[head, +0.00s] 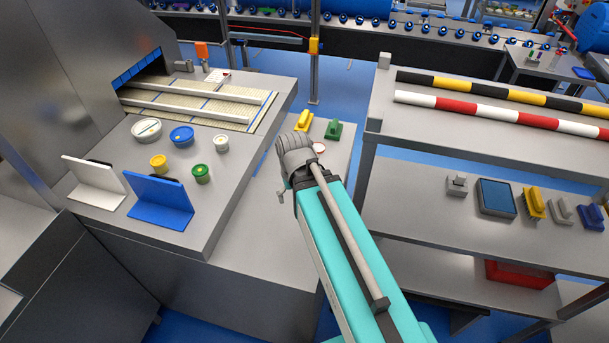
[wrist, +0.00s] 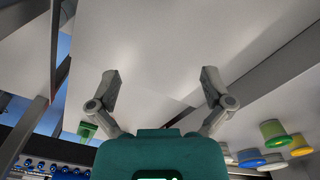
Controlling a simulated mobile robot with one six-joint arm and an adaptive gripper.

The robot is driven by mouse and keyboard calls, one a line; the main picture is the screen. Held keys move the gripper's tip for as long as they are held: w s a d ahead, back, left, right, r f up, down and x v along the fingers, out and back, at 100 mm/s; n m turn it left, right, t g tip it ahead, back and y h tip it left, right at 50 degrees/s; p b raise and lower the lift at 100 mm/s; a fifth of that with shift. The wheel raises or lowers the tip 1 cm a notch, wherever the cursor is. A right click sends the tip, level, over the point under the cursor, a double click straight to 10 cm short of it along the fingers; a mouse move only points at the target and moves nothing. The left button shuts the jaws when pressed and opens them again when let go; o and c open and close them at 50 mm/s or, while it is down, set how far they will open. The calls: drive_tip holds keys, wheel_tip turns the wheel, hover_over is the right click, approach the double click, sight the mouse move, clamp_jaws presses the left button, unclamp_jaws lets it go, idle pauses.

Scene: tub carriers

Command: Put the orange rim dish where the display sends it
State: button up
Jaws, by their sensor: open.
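A small pale dish with a reddish-orange rim (head: 318,148) lies on the lower grey bench just right of my gripper, partly hidden by it; it is the only dish I see with such a rim. My gripper (head: 291,146) is over that bench. In the wrist view my gripper (wrist: 160,88) has its two fingers wide apart with nothing between them, over bare grey surface. I cannot make out a readable display in either view.
Several tubs stand on the left counter: white (head: 147,130), blue (head: 182,136), yellow (head: 159,162) and green (head: 202,174). White (head: 95,182) and blue (head: 160,202) angled plates stand in front. Yellow (head: 304,124) and green (head: 334,131) handled blocks sit behind my gripper.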

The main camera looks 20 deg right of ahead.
drive_tip(key=w+d+n, duration=0.4)
drive_tip(key=w+d, duration=0.2)
drive_tip(key=w, duration=0.4)
drive_tip(key=w+d+r+n+p, duration=0.1)
drive_tip(key=w+d+n, duration=0.4)
drive_tip(key=w, duration=0.5)
drive_tip(key=w+d+n, duration=0.5)
drive_tip(key=w+d, duration=0.2)
drive_tip(key=w, duration=0.4)
drive_tip(key=shift+d+r, duration=0.2)
drive_tip(key=shift+r, duration=0.05)
drive_tip(key=shift+f, duration=0.15)
drive_tip(key=b, duration=0.8)
hover_over(317, 147)
wheel_tip(317, 147, down, 8)
drive_tip(key=shift+w+f, duration=0.15)
drive_tip(key=shift+f, duration=0.05)
drive_tip(key=shift+f+b, duration=0.15)
drive_tip(key=shift+b, duration=0.15)
drive_tip(key=shift+f+b, duration=2.4)
drive_tip(key=shift+f, duration=0.05)
drive_tip(key=c, duration=0.9)
